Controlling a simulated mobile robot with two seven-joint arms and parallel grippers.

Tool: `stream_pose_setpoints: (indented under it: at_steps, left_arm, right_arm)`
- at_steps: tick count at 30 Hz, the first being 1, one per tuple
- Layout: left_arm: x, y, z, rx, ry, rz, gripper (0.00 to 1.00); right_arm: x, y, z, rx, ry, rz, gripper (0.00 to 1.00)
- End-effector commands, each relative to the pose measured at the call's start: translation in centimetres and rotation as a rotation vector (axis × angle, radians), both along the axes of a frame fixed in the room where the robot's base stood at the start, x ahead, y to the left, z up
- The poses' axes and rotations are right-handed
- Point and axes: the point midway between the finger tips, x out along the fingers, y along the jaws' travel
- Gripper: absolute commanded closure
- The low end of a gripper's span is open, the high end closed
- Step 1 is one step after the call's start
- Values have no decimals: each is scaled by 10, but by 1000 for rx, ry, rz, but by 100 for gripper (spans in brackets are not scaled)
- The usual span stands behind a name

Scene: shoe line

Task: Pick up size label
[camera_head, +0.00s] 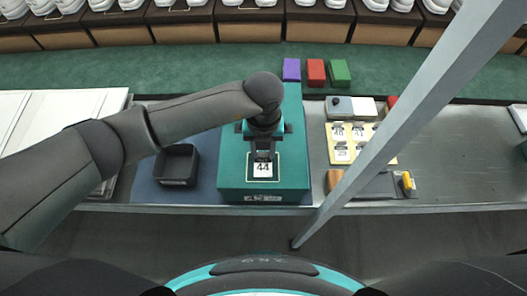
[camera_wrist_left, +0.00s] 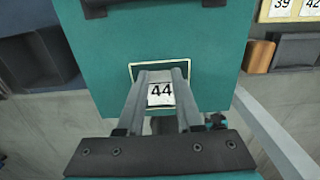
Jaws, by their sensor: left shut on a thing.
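The white size label (camera_head: 263,170) reads 44 and lies at the outlined rectangle on the lid of the teal shoe box (camera_head: 235,150). My left gripper (camera_head: 263,157) reaches down over the box lid and is shut on the label. In the left wrist view the label (camera_wrist_left: 160,94) shows between the two fingertips (camera_wrist_left: 160,82), within the pale outline. I cannot tell whether the label touches the lid. A yellow sheet (camera_head: 341,154) with other numbered labels lies to the right of the box. My right gripper is not in view.
A dark open tray (camera_head: 177,165) stands left of the box. A grey slanted bar (camera_head: 400,110) crosses the right side. Purple (camera_head: 291,69), red (camera_head: 316,72) and green (camera_head: 340,72) blocks sit behind. Shoes line the far rack.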

Motion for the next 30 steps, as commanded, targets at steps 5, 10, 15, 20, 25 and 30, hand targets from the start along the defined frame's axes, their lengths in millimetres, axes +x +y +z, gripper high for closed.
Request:
stream_pose_setpoints:
  at_steps: [5, 10, 15, 20, 25, 30]
  left_arm:
    - [1, -1, 24, -5, -4, -1, 100]
    - [2, -1, 65, -5, -8, -2, 100]
    - [2, -1, 116, -5, -8, -3, 100]
    - [2, -1, 155, -4, -6, -2, 100]
    - [1, -1, 183, -3, -4, -1, 100]
    - [1, -1, 195, -2, -3, 0, 100]
  right_arm:
    - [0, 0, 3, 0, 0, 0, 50]
    - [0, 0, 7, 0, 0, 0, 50]
    - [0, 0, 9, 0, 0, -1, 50]
    - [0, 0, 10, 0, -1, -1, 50]
    - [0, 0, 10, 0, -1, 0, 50]
    - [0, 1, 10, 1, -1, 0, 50]
